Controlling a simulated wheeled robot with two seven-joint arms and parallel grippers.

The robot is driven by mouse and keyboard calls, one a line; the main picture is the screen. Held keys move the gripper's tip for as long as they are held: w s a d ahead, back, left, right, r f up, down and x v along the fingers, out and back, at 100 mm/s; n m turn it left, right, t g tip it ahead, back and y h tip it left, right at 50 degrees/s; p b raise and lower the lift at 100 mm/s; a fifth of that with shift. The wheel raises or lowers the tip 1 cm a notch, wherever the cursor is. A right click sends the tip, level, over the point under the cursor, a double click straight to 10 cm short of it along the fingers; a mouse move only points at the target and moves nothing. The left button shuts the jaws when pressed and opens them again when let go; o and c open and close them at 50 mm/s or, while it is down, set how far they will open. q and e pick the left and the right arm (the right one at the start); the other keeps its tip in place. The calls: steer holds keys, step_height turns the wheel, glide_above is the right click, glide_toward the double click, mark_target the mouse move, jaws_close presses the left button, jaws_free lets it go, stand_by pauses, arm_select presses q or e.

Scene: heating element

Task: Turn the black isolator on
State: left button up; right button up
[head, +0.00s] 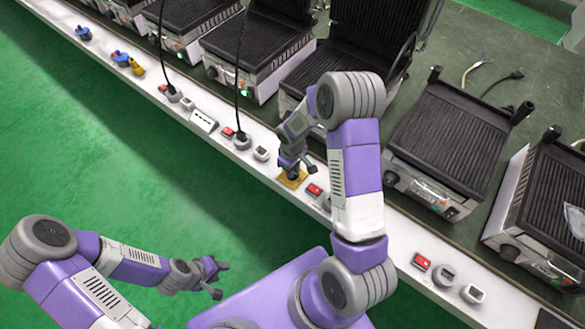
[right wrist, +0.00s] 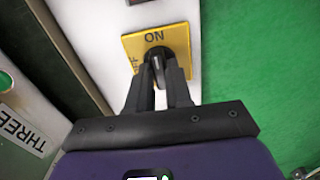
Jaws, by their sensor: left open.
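The black isolator is a dark knob (right wrist: 157,56) on a yellow plate (right wrist: 183,40). ON is printed at the plate's top in the right wrist view, and part of a second label shows at its left edge. In the head view the yellow plate (head: 290,181) is on the white front strip. My right gripper (right wrist: 158,68) is at the knob with its fingertips closed around it; it also shows in the head view (head: 293,172). The fingers hide much of the knob, so its exact angle is unclear. My left gripper (head: 221,279) is open and empty above the floor.
Several black contact grills (head: 450,135) stand on the green bench behind the strip (head: 395,235). Red switches (head: 314,190) and sockets line the strip, with blue and yellow plugs (head: 122,57) farther left. The green floor (head: 110,130) in front is clear.

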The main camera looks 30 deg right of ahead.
steer(key=o, duration=0.4)
steer(key=shift+c, duration=0.2)
step_height(320, 180, up, 8)
steer(key=p, duration=0.3)
steer(key=shift+f, duration=0.2)
steer(key=shift+a, duration=0.1)
steer(key=s+a+f+m+y+p, duration=0.1)
steer(key=s+a+f+m+y, duration=0.1)
steer(key=s+a, duration=0.6)
steer(key=s+a+f+m+y+p, duration=0.2)
steer(key=s+a+f+m, duration=0.3)
steer(key=s+a+f, duration=0.2)
steer(key=shift+s+a+f+t, duration=0.2)
steer(key=shift+s+a+t, duration=0.1)
steer(key=shift+s+a, duration=0.3)
